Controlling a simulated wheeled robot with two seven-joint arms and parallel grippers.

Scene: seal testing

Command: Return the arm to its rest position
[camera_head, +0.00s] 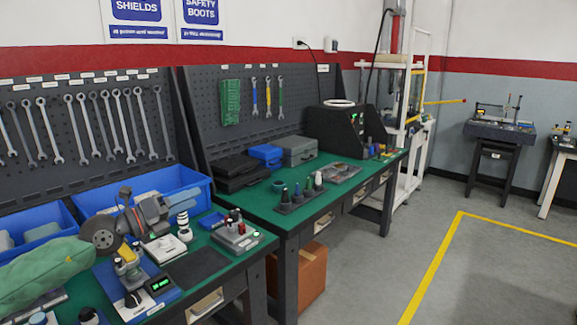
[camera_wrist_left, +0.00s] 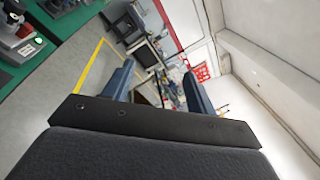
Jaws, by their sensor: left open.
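My left gripper (camera_wrist_left: 158,82) shows in the left wrist view, with its two blue-grey fingers spread apart. Nothing is held between them. The fingers point out over the open floor, with distant equipment and a wall behind them. The wrist view is tilted, and a green bench top (camera_wrist_left: 22,62) shows at its upper left, apart from the fingers. In the head view I cannot make out my left gripper or arm clearly. My right gripper is in neither view.
Two green-topped workbenches (camera_head: 285,219) run along the left wall under tool pegboards. A cardboard box (camera_head: 312,275) stands underneath. Grey floor (camera_head: 500,280) with yellow lines is clear at right.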

